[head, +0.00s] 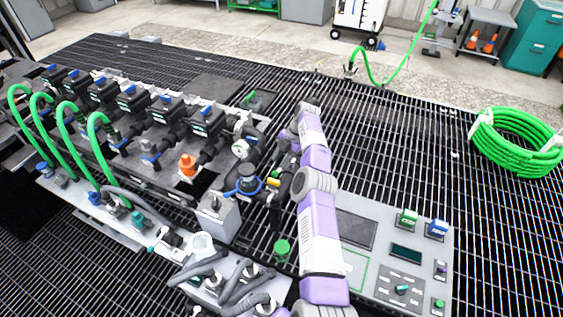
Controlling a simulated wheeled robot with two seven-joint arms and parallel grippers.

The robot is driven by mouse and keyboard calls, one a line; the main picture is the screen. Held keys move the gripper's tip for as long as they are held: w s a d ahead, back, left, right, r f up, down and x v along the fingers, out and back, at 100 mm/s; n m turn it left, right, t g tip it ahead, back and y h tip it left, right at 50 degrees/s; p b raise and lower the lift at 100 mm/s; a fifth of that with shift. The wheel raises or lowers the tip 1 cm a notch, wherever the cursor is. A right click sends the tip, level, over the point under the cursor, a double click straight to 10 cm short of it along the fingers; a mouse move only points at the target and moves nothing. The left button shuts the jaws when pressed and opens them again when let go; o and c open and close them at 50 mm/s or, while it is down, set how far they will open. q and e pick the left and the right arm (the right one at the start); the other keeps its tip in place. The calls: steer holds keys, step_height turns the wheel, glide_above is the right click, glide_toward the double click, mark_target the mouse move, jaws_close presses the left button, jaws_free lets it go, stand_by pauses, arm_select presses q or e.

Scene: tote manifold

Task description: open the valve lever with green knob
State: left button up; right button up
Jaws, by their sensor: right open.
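A round green knob (282,247) shows just left of my right arm, over the dark grating. A dark bar (276,219) runs from near it up toward the black pipework; I cannot tell for sure that the two are joined. My right arm rises from the bottom edge and bends over beside the manifold's right end. My right gripper (274,188) is open, small and dark against the black fittings, above the green knob in the picture and apart from it. Its fingertips are hard to make out. My left gripper is out of view.
The manifold (160,128) with black valves and an orange fitting (187,165) fills the left. A blue-ringed regulator (247,184) and gauge (240,149) crowd the gripper. A control panel (412,212) lies right of my arm. A green hose coil (516,141) lies far right.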

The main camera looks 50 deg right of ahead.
mark_target(278, 171)
arm_select(q)
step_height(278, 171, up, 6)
steer(key=p, duration=0.4)
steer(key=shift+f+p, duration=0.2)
steer(key=shift+p, duration=0.15)
arm_select(e)
step_height(278, 171, up, 6)
steer(key=shift+a, duration=0.1)
steer(key=f+h+b, duration=0.1)
steer(key=f, duration=0.2)
steer(key=a+f+h+b, duration=0.1)
steer(key=f+h, duration=0.1)
steer(key=f, duration=0.1)
steer(key=f+h+b, duration=0.1)
steer(key=f, duration=0.3)
steer(key=shift+a+b, duration=0.2)
steer(key=shift+b, duration=0.1)
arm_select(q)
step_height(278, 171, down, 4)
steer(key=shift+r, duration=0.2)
arm_select(e)
steer(key=shift+r, duration=0.1)
jaws_close()
